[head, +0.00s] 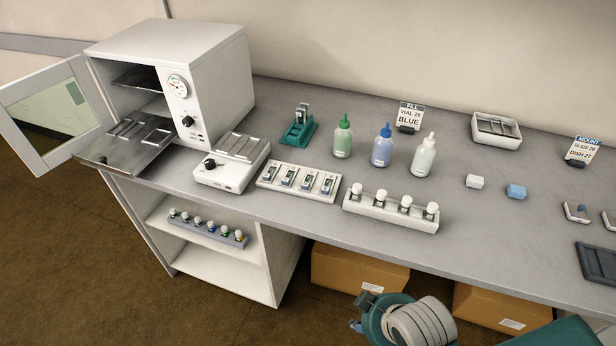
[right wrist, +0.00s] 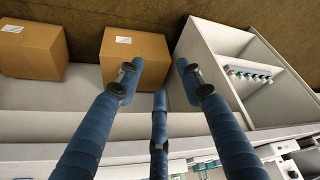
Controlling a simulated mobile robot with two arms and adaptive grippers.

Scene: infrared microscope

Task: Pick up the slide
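Several small slides with dark and pale labels stand in a row in a white rack (head: 298,181) at the middle of the bench in the head view. I cannot read their labels. A sign (head: 583,150) at the far right reads "MOUNT, SLIDE 26, DISH 27". My right gripper (right wrist: 162,88) shows in the right wrist view with its blue fingers spread apart and nothing between them. It points toward the shelf unit and boxes under the bench, away from the rack. My left gripper is in neither view.
A white oven (head: 215,85) with its door open stands at the left. A white hotplate (head: 232,162), a vial rack (head: 390,210), a green bottle (head: 342,136), a blue bottle (head: 382,147) and a white bottle (head: 424,157) stand near the slide rack. Cardboard boxes (head: 345,267) lie under the bench.

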